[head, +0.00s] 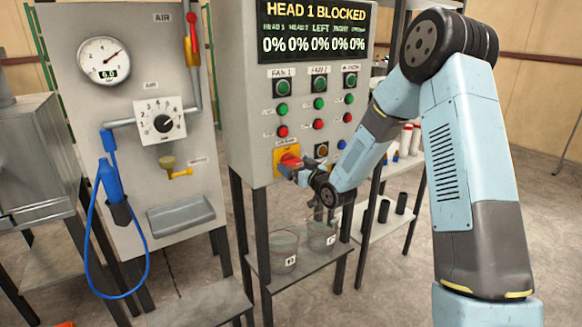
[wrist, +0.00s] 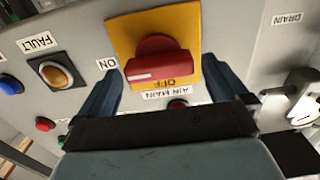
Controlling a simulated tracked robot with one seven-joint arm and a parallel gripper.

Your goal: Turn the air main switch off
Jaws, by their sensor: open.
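The air main switch is a red rotary handle (wrist: 158,66) on a yellow plate (wrist: 187,30). In the wrist view the handle lies roughly level, its white mark at the left end towards the ON label (wrist: 107,64). The OFF label (wrist: 170,83) is just below the handle, upside down. My gripper (wrist: 163,72) is open, with one dark blue finger on each side of the handle and visible gaps between. In the head view the red handle (head: 290,160) is at the panel's lower left, and my gripper (head: 298,170) is in front of it, partly hidden by the wrist.
A yellow FAULT button (wrist: 57,75), a blue button (wrist: 11,84) and a red button (wrist: 45,124) sit left of the switch in the wrist view. Buckets (head: 284,250) stand on a shelf below the panel.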

